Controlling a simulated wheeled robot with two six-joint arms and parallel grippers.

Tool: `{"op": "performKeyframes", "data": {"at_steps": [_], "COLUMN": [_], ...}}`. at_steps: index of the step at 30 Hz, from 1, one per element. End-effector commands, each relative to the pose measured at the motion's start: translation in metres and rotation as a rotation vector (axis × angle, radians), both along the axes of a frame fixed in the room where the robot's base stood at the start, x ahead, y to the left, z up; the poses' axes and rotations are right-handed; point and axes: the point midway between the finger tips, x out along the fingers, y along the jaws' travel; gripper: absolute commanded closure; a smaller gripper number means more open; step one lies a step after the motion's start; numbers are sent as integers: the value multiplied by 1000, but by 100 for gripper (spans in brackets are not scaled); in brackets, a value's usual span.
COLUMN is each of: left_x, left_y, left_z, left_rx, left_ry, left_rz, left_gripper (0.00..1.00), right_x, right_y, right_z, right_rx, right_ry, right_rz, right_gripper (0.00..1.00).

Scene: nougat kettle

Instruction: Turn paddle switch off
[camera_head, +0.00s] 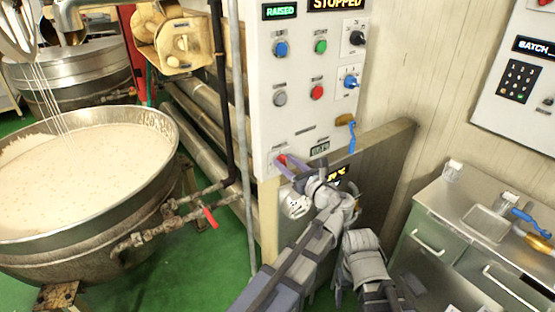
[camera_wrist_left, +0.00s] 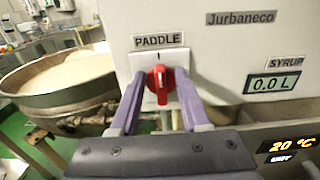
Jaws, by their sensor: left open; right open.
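The red paddle switch (camera_wrist_left: 160,82) sits on a white plate under the label PADDLE (camera_wrist_left: 158,40) in the left wrist view. Its grip stands close to upright. In the head view a little of the red switch (camera_head: 283,159) shows at the lower left of the control panel (camera_head: 300,125). My left gripper (camera_head: 288,167) is at the switch, its fingers open on either side of it. In the wrist view my left gripper (camera_wrist_left: 160,98) shows gaps between both fingers and the switch. My right gripper's fingers are not seen.
The kettle (camera_head: 100,255) with pale mix stands left of the panel, with pipes and a red-handled valve (camera_head: 210,217) between. The panel has several knobs and buttons above, and displays reading RAISED and STOPPED.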

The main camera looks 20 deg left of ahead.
Motion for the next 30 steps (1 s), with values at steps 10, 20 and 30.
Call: {"op": "performKeyframes", "data": {"at_steps": [10, 20, 30], "left_x": [0, 0, 0], "left_y": [0, 0, 0], "left_z": [0, 0, 0], "left_rx": [0, 0, 0], "left_ry": [0, 0, 0], "left_rz": [-1, -1, -1], "left_gripper": [65, 100, 100], "right_x": [0, 0, 0], "right_y": [0, 0, 0], "right_z": [0, 0, 0], "right_rx": [0, 0, 0], "right_ry": [0, 0, 0], "right_rz": [0, 0, 0], "right_gripper": [24, 24, 24]}}
